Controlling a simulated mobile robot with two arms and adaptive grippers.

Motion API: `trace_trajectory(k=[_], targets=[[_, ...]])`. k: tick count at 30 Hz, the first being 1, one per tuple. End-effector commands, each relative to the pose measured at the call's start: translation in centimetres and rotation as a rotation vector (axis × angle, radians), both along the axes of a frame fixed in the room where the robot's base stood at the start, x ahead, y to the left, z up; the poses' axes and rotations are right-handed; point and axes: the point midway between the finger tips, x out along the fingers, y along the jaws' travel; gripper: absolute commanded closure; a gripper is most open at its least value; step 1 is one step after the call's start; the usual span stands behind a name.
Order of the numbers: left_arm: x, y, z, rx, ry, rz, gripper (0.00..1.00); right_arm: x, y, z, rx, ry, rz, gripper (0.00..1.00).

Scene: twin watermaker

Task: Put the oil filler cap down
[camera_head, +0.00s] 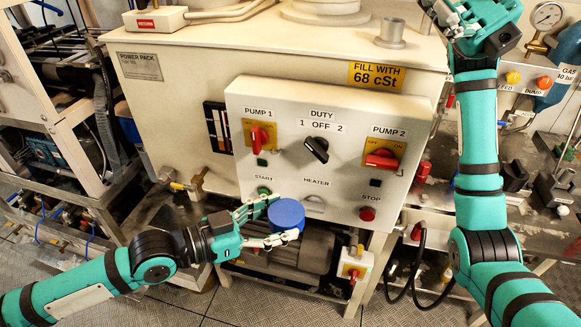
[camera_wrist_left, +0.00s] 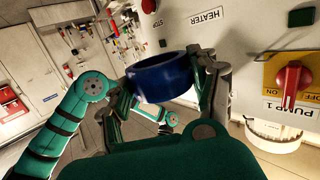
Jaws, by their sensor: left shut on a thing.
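The oil filler cap is a round blue cap (camera_head: 287,214). My left gripper (camera_head: 266,224) is shut on it and holds it in front of the lower edge of the control panel, beside the START and HEATER controls. In the left wrist view the cap (camera_wrist_left: 165,77) sits between the two fingers of the left gripper (camera_wrist_left: 168,95). My right gripper (camera_head: 470,15) is raised at the top right, partly cut off by the picture edge; its fingers are not clear enough to judge.
The control panel (camera_head: 325,105) has red pump switches and a black DUTY knob. The power pack tank (camera_head: 200,100) stands behind it, with an open filler neck (camera_head: 391,35) on top. A motor (camera_head: 312,250) lies under the panel. Bare floor (camera_head: 190,305) shows at the front.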

Motion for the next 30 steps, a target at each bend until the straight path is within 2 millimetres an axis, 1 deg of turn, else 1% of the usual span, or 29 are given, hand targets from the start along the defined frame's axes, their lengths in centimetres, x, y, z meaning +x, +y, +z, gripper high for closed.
trace_trajectory(k=[1,2,3,5,6,7,8,9,11,12,13,14,15,17,18,21,24,25,27,30], targets=[[0.0,0.0,0.0,-0.001,0.0,0.0,0.76,-0.9,2.9,-0.2,-0.1,-0.045,-0.002,0.08],[0.0,0.0,0.0,-0.001,0.0,0.0,0.76,-1.3,4.5,-0.6,-0.163,-0.07,-0.004,0.08],[0.0,0.0,0.0,-0.001,0.0,0.0,0.76,-1.9,6.7,-1.2,-0.249,-0.104,-0.011,0.08],[0.0,0.0,0.0,-0.001,0.0,0.0,0.76,-2.8,10.0,-2.6,-0.383,-0.161,-0.024,0.08],[0.0,0.0,0.0,-0.001,0.0,0.0,0.76,-3.3,12.0,-3.7,-0.478,-0.199,-0.036,0.08],[0.0,0.0,0.0,-0.001,0.0,0.0,0.76,-3.6,13.5,-4.6,-0.55,-0.231,-0.047,0.08],[0.0,0.0,0.0,-0.001,0.0,0.0,0.76,-3.9,14.9,-5.7,-0.625,-0.263,-0.059,0.08],[0.0,0.0,0.0,-0.001,0.0,0.0,0.76,-4.3,16.6,-7.3,-0.728,-0.308,-0.079,0.08],[0.0,0.0,0.0,-0.001,0.0,0.0,0.76,-4.5,18.9,-10.1,-0.89,-0.378,-0.119,0.08],[0.0,0.0,0.0,-0.001,0.0,0.0,0.76,-4.5,20.1,-12.1,-1.004,-0.43,-0.152,0.08],[0.0,0.0,0.0,-0.001,0.0,0.0,0.76,-4.3,20.8,-13.7,-1.092,-0.469,-0.181,0.08],[0.0,0.0,0.0,-0.001,0.0,0.0,0.76,-4.0,21.4,-15.4,-1.182,-0.509,-0.214,0.08],[0.0,0.0,0.0,-0.001,0.0,0.0,0.76,-3.5,21.8,-17.5,-1.301,-0.564,-0.265,0.08],[0.0,0.0,0.0,-0.001,0.0,0.0,0.76,-2.3,21.9,-20.5,-1.47,-0.642,-0.347,0.08],[0.0,0.0,0.0,-0.001,0.0,0.0,0.76,-1.4,21.7,-22.2,-1.571,-0.688,-0.405,0.08],[0.0,0.0,0.0,-0.001,0.0,0.0,0.76,1.0,20.3,-25.1,-1.775,-0.785,-0.544,0.08],[0.0,0.0,0.0,-0.001,0.0,0.0,0.76,2.9,18.9,-26.7,-1.911,-0.851,-0.659,0.08],[0.0,0.0,0.0,-0.001,0.0,0.0,0.76,3.3,18.6,-26.9,-1.938,-0.866,-0.685,0.08],[0.0,0.0,0.0,-0.001,0.0,0.0,0.76,4.0,17.9,-27.4,-1.986,-0.889,-0.73,0.08],[0.0,0.0,0.0,-0.001,0.0,0.0,0.76,4.5,17.5,-28.0,-2.016,-0.904,-0.761,0.08]])
